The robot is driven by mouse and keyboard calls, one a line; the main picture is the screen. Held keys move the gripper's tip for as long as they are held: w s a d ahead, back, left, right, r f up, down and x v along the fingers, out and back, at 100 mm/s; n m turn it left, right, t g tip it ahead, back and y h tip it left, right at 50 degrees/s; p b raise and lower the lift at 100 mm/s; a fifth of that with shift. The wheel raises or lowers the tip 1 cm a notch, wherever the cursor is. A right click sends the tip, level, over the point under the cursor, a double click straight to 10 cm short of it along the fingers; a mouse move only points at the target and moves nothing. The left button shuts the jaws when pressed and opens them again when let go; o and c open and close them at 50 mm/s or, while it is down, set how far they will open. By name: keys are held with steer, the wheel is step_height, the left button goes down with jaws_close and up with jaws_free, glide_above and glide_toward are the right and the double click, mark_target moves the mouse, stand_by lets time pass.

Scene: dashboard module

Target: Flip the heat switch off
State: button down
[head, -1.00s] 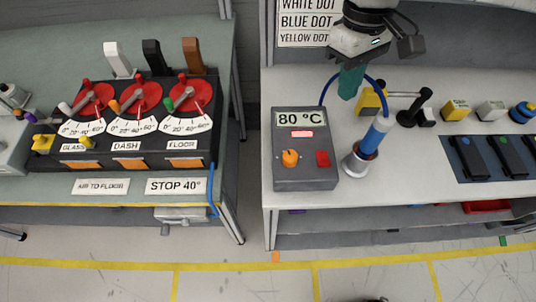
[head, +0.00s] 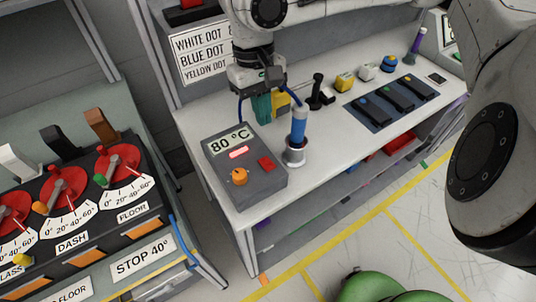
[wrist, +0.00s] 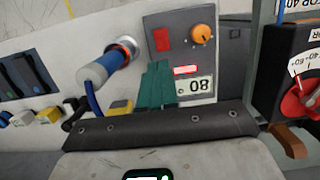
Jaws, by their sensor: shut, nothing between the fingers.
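The heat unit is a dark grey box (head: 262,190) on the right-hand bench, with a display reading 80 °C (head: 230,140). On its top are a lit red bar (head: 238,152), an orange knob (head: 239,176) and a red switch (head: 266,163). In the wrist view, the red switch (wrist: 162,39) and orange knob (wrist: 202,34) lie beyond my fingertips. My gripper (head: 263,121), with teal fingers, is shut and empty just behind the box's far right corner, apart from the switch. It also shows in the wrist view (wrist: 158,66). Whether the switch is on or off is unclear.
A blue-handled tool (head: 299,125) stands in a metal holder (head: 296,152) right beside the box, with a blue cable behind. Yellow and black parts lie behind it. The dial panel (head: 125,190) stands on the left bench.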

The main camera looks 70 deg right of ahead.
mark_target(270, 165)
steer(key=f, duration=0.4)
steer(key=s+a+f, duration=0.1)
steer(key=f, duration=0.3)
steer(key=s+f, duration=0.1)
steer(key=f, duration=0.3)
steer(key=shift+a+f, duration=0.15)
steer(key=shift+a, duration=0.05)
